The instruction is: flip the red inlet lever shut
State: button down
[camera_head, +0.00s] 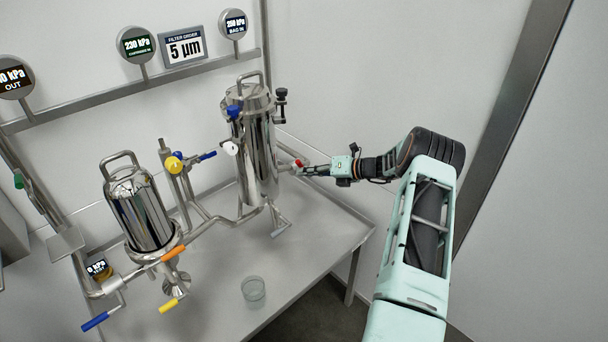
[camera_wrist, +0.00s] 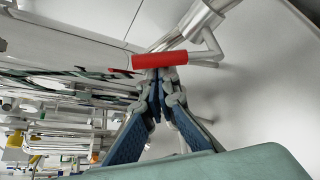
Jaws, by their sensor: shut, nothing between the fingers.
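The red inlet lever (camera_wrist: 160,60) shows large in the wrist view, its red grip lying across the picture just beyond my fingertips. A bent metal stem joins it to a steel pipe (camera_wrist: 203,22) at the upper right. My gripper (camera_wrist: 158,75) is shut and empty, its tips at the lever's grip; I cannot tell whether they touch it. In the head view the lever (camera_head: 298,163) is a small red spot at the right side of the tall steel tank (camera_head: 262,165). My gripper (camera_head: 306,170) reaches it there from the right and partly hides it.
A smaller steel vessel (camera_head: 140,210) stands at the left, with orange, yellow and blue handled valves around it. A glass beaker (camera_head: 253,291) stands near the table's front. The right part of the table top (camera_head: 325,235) is clear. A wall is behind.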

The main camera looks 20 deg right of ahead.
jog(key=shift+w+d+r, duration=0.2)
jog(key=shift+d+r, duration=0.1)
jog(key=shift+d, duration=0.15)
jog(key=shift+w+d+r, duration=0.15)
jog(key=shift+d+r, duration=0.15)
jog(key=shift+d, duration=0.25)
notch_tip(320, 180, up, 10)
dwell(0.6)
dwell(0.4)
